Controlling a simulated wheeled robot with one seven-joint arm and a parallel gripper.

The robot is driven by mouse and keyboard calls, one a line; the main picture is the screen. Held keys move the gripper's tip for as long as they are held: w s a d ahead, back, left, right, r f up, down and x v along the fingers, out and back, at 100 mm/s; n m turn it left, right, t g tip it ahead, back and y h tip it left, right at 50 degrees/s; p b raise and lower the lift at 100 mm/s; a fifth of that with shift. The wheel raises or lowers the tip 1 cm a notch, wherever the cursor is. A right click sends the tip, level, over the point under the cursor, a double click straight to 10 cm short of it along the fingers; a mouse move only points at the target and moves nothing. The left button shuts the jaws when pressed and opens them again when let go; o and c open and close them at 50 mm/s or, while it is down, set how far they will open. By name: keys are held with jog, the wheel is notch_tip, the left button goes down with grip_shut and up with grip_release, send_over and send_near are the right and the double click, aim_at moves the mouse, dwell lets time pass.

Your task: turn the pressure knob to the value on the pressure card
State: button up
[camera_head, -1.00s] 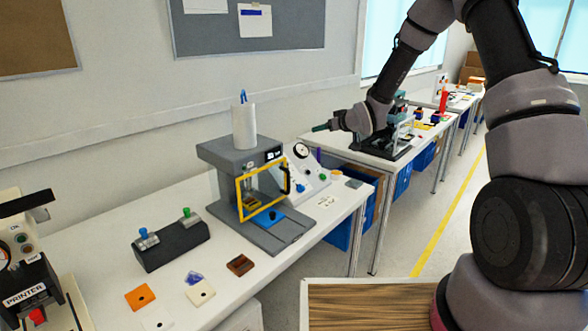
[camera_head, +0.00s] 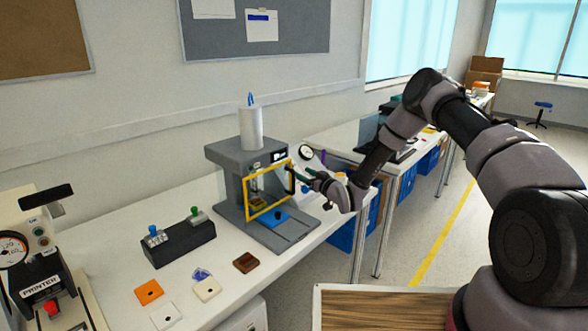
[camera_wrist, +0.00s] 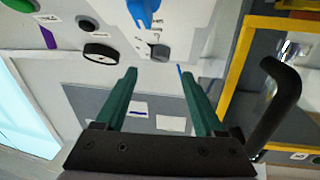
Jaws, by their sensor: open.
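In the wrist view a pale control panel (camera_wrist: 190,25) lies just beyond my fingertips, with a blue knob (camera_wrist: 143,8) beside printed marks and a grey knob (camera_wrist: 160,52) nearer. I cannot tell for certain which is the pressure knob. My gripper (camera_wrist: 158,72) is open and empty, its two green fingers apart and short of the panel. In the head view my gripper (camera_head: 302,174) is in front of the panel and hides most of it; a round gauge (camera_head: 306,152) shows above. I cannot identify or read a pressure card.
A grey press (camera_head: 228,160) with a yellow-framed guard (camera_head: 268,192) stands left of my gripper; the guard's black handle (camera_wrist: 277,100) is close on the right in the wrist view. A switch box (camera_head: 178,242) and several coloured tiles are on the table farther left.

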jog(key=x, duration=0.6)
jog(key=shift+w+a, duration=0.15)
jog(key=shift+w, duration=0.1)
grip_shut()
jog(key=shift+n+y, duration=0.3)
jog(key=shift+n, duration=0.1)
jog(key=n+g+y, duration=0.1)
jog(key=n, duration=0.1)
jog(key=n+g+y, duration=0.1)
jog(key=n+g, duration=0.1)
jog(key=n+g+y, duration=0.1)
jog(key=n, duration=0.1)
jog(key=shift+w+d+g, duration=0.3)
jog(key=shift+w+n+g+y, duration=0.1)
jog(key=shift+n+g+y, duration=0.2)
jog(key=shift+n+g, duration=0.9)
jog(key=shift+w+n+g+y, duration=0.1)
jog(key=shift+n+g+y, duration=0.2)
jog(key=shift+n+g, duration=0.85)
jog(key=shift+d+n, duration=0.1)
jog(key=shift+n, duration=0.35)
